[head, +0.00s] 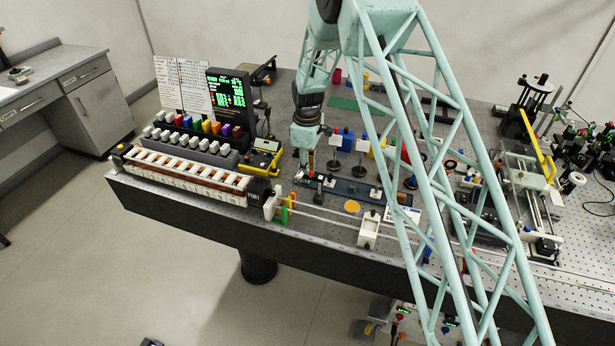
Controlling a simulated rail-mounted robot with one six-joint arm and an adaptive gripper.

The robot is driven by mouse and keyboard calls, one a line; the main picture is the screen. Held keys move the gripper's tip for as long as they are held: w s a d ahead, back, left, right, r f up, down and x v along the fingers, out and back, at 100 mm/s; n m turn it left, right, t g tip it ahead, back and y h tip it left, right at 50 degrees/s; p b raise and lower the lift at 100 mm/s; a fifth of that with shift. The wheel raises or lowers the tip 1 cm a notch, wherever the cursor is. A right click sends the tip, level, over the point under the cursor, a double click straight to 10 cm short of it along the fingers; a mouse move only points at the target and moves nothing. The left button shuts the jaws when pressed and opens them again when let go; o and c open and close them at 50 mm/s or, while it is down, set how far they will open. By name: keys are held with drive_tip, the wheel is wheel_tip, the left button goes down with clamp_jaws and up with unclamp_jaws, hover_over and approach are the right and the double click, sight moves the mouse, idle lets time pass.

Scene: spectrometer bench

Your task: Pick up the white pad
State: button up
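My gripper (308,168) points down over the middle of the bench, right of the yellow-and-black device. It is small in the picture, and I cannot tell whether its fingers are open or shut or hold anything. A flat white piece (403,213) lies on the bench right of the gripper, partly hidden by my arm's lattice; I cannot tell whether it is the white pad. A small white block (369,230) stands near the front edge.
A long rack with white slots (187,176) runs along the bench's front left. A black screen with green text (228,92) stands behind it. The yellow-and-black device (263,158) is close to the gripper. A round orange disc (352,206) lies nearby. Optics crowd the right.

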drive_tip(key=c, duration=0.5)
drive_tip(key=shift+r, duration=0.1)
drive_tip(key=shift+r+b, duration=0.4)
drive_tip(key=shift+r, duration=4.5)
drive_tip(key=shift+o, duration=0.8)
